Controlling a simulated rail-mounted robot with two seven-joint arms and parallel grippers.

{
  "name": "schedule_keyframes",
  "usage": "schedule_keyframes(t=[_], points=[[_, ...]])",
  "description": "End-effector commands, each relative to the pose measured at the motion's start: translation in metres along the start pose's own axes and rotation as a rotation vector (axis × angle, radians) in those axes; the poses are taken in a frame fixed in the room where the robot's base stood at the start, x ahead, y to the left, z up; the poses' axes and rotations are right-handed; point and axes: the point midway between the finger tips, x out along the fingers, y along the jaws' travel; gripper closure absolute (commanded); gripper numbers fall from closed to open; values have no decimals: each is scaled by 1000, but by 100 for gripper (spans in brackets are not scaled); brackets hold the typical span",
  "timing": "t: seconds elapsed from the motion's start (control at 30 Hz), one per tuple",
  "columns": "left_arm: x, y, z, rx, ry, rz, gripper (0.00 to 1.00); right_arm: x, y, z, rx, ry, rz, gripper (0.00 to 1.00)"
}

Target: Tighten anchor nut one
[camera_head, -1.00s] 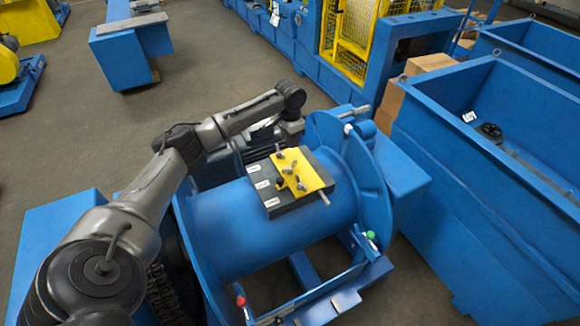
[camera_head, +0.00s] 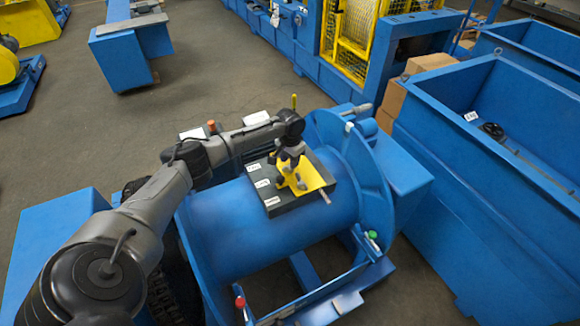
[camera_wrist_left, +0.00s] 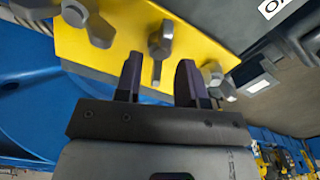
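A yellow plate (camera_head: 313,181) with several grey wing-headed nuts sits on a dark block (camera_head: 287,204) on top of the blue drum. In the left wrist view the yellow plate (camera_wrist_left: 95,62) shows one wing nut (camera_wrist_left: 162,42) in the middle, one at upper left (camera_wrist_left: 88,20) and one at right (camera_wrist_left: 217,80). My left gripper (camera_head: 290,168) is over the plate and hides part of it. Its two dark fingers (camera_wrist_left: 160,72) are apart, either side of the middle nut's stem; contact cannot be told. Which nut is number one cannot be read. My right gripper is out of view.
The blue drum (camera_head: 235,222) has a flange (camera_head: 372,190) close to the right of the block. White labels line the block's left edge. A tall blue bin (camera_head: 480,180) stands at right, with cardboard boxes (camera_head: 388,105) behind. Open floor lies at upper left.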

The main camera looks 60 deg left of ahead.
Motion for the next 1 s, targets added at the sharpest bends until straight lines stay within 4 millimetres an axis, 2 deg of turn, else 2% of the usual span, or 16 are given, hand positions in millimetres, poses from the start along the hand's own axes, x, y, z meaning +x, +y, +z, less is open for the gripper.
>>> schedule_keyframes(t=[0.1, 0.23, 0.67, 1.0], points=[[14, 0, 0, -1, 0, 0, 64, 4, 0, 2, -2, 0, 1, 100], [23, 0, 0, -1, 0, 0, 64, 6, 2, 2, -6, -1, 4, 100], [28, 0, 0, 0, 1, 0, 64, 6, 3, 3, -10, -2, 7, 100], [28, 0, 0, 0, 1, 0, 94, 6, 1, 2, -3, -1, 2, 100]])
